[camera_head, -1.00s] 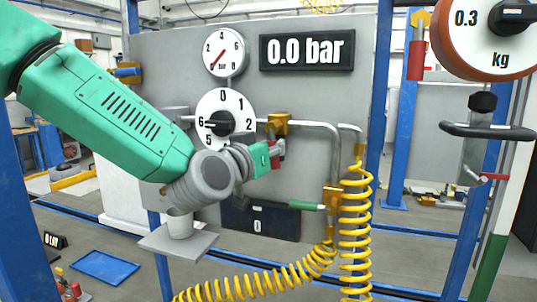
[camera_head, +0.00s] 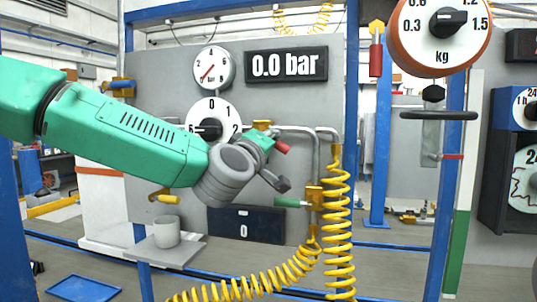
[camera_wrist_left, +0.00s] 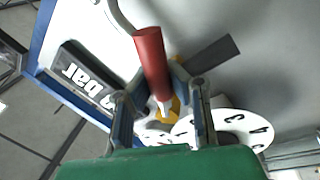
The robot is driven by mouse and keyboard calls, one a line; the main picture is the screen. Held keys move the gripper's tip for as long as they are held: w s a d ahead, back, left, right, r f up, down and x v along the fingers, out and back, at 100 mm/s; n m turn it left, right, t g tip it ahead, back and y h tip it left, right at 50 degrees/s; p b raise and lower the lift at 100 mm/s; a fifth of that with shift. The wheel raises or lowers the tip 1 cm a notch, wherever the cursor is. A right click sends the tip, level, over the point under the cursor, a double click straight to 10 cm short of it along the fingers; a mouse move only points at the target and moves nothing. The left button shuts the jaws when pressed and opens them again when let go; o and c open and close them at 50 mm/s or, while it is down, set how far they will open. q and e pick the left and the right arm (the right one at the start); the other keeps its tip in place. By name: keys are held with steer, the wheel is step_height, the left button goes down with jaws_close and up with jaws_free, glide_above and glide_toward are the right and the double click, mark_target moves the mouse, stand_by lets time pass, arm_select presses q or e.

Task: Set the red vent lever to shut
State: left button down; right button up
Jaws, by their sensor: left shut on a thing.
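The red lever (camera_head: 281,147) sits on a brass valve (camera_head: 262,126) on the pipe of the grey panel, right of the numbered dial. Its red grip points down and to the right of the valve. My left gripper (camera_head: 275,163) is at this lever, with a dark finger showing below the grip. In the left wrist view the red lever (camera_wrist_left: 151,58) runs between the fingers of my left gripper (camera_wrist_left: 160,100), which is shut on it. The contact itself is partly hidden. The display reads 0.0 bar. My right gripper is not in view.
A green-handled valve (camera_head: 290,202) and yellow coiled hoses (camera_head: 338,220) are close below and right. Another red handle (camera_head: 376,58) hangs at upper right. A white cup (camera_head: 166,232) stands on a grey shelf (camera_head: 170,253) at lower left. A yellow-handled lever (camera_head: 168,198) is under my arm.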

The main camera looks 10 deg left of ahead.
arm_select(q)
steer(key=n+b, duration=0.1)
steer(key=n, duration=0.1)
steer(key=n+y+b, duration=0.1)
steer(key=n, duration=0.1)
steer(key=shift+d+n, duration=0.35)
steer(key=shift+n, duration=0.05)
steer(key=shift+r+n+y+b, duration=0.2)
steer(key=shift+n+y+b, duration=0.1)
steer(key=shift+n, duration=0.3)
steer(key=shift+r+n+y+b, duration=0.2)
steer(key=shift+n+y, duration=0.1)
steer(key=shift+n, duration=0.3)
steer(key=c, duration=1.6)
jaws_free()
steer(key=shift+r, duration=0.1)
steer(key=shift+o, duration=0.8)
steer(key=shift+r, duration=0.25)
steer(key=shift+s+a, duration=0.1)
steer(key=shift+s, duration=0.15)
steer(key=s+f, duration=0.2)
steer(key=s, duration=0.9)
steer(key=shift+s+a+f, duration=0.15)
steer(key=shift+a+f, duration=0.05)
steer(key=shift+f, duration=0.05)
